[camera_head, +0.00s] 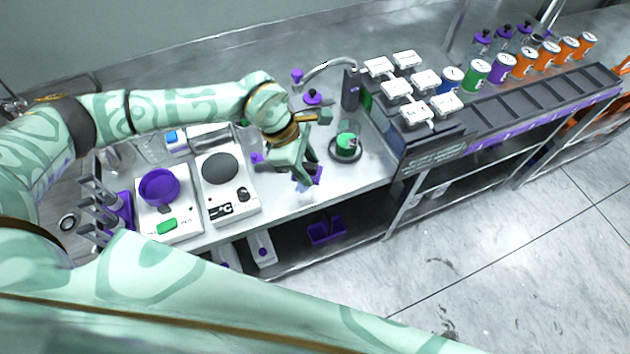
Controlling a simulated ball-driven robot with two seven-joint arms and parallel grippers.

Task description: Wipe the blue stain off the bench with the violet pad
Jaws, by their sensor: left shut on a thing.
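My left gripper (309,180) reaches down over the front part of the steel bench (345,188). It is shut on the violet pad (318,175), of which only a small part shows beside the fingers. The pad is low, at or just above the bench top; I cannot tell if it touches. A faint bluish patch, seemingly the blue stain (302,187), shows just left of the fingertips and is partly hidden by them. My right gripper is not in view.
A green-filled beaker (347,143) stands on a dark round base right of the gripper. A hotplate (220,170) and a scale with a violet bowl (160,186) stand left. A dark rack with white blocks (397,88) stands right. The bench's front edge is close.

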